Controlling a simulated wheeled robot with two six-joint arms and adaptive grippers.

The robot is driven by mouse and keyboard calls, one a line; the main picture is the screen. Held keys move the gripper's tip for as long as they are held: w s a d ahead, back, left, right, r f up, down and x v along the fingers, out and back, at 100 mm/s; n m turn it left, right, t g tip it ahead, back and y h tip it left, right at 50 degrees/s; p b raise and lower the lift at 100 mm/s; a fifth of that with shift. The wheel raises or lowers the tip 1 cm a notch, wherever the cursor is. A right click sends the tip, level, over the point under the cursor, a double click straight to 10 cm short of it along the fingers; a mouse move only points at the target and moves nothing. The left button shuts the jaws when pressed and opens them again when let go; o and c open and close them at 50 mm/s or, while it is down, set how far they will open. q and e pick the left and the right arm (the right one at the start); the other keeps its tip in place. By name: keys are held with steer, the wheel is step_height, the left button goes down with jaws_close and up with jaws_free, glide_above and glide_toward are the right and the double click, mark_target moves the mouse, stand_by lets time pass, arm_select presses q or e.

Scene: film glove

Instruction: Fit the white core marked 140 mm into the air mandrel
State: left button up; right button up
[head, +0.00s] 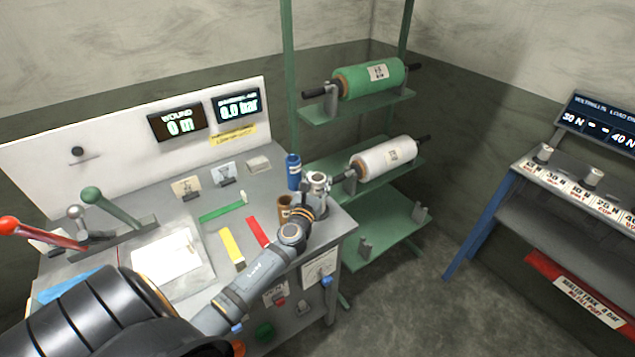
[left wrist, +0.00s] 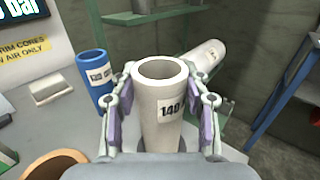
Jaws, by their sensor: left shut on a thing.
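The white core marked 140 (left wrist: 160,105) stands upright between the two fingers of my left gripper (left wrist: 160,120), which is shut on it. The core's open top faces the left wrist camera, and its lower end is hidden by the gripper. In the head view my left gripper (head: 318,186) is at the bench's far right corner, and only the top of the core shows there. A blue core (head: 293,171) stands just behind it and a brown core (head: 285,207) to its left. I cannot pick out the air mandrel with certainty. My right gripper is not in view.
A green rack (head: 355,110) behind the bench holds a green roll (head: 370,79) and a white roll (head: 387,158) on shafts. Levers (head: 92,195) stand on the bench's left. A blue-legged stand (head: 480,226) is at right, with open floor between.

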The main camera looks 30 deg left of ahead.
arm_select(q)
steer(key=shift+f, duration=0.15)
steer(key=o, duration=1.2)
steer(key=v, duration=1.2)
steer(key=shift+f, duration=0.1)
